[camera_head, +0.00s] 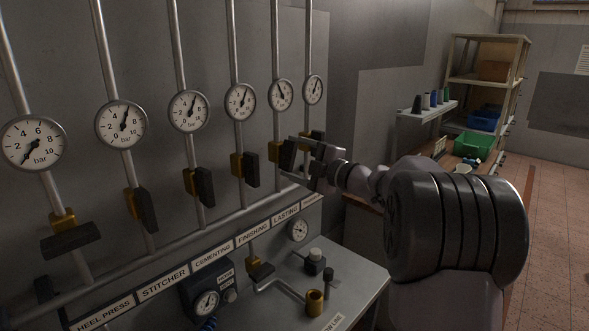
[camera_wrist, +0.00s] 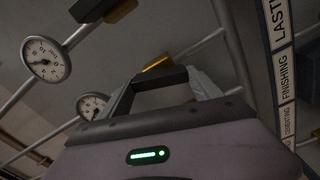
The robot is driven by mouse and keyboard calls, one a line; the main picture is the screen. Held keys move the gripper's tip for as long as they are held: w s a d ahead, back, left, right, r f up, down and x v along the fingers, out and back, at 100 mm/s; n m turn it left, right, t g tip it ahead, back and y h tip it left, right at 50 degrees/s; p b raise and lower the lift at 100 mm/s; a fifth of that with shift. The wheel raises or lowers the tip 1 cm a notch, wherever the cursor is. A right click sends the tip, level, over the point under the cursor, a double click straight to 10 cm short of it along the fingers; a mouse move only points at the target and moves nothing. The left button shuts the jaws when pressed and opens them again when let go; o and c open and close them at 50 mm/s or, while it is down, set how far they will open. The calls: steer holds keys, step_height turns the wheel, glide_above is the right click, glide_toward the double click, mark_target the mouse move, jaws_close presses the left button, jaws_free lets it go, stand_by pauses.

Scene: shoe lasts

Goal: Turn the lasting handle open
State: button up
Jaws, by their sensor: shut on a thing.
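The lasting handle (camera_head: 288,155) is a dark lever on a brass valve (camera_head: 274,151), on the fifth pipe from the left, above the LASTING label (camera_head: 286,213). My gripper (camera_head: 288,157) reaches in from the right, one finger above and one below the lever, and is shut on it. The lever looks roughly in line with its pipe, though the fingers partly cover it. In the wrist view the dark lever (camera_wrist: 160,79) lies between the fingertips, with brass (camera_wrist: 158,63) behind it. The lasting gauge (camera_head: 281,95) sits above.
Similar levers flank it: the finishing lever (camera_head: 252,169) at left and another (camera_head: 318,141) close behind my gripper. The heel press lever (camera_head: 70,240) lies across its pipe. A bench (camera_head: 350,287) below carries small fittings. Shelves with bins (camera_head: 474,144) stand at the far right.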

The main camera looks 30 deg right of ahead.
steer(key=shift+f+n+b, duration=0.15)
steer(key=shift+n+b, duration=1.15)
steer(key=shift+n, duration=0.7)
steer(key=o, duration=1.4)
steer(key=p+v, duration=0.2)
steer(key=v, duration=1.5)
steer(key=shift+s, duration=0.2)
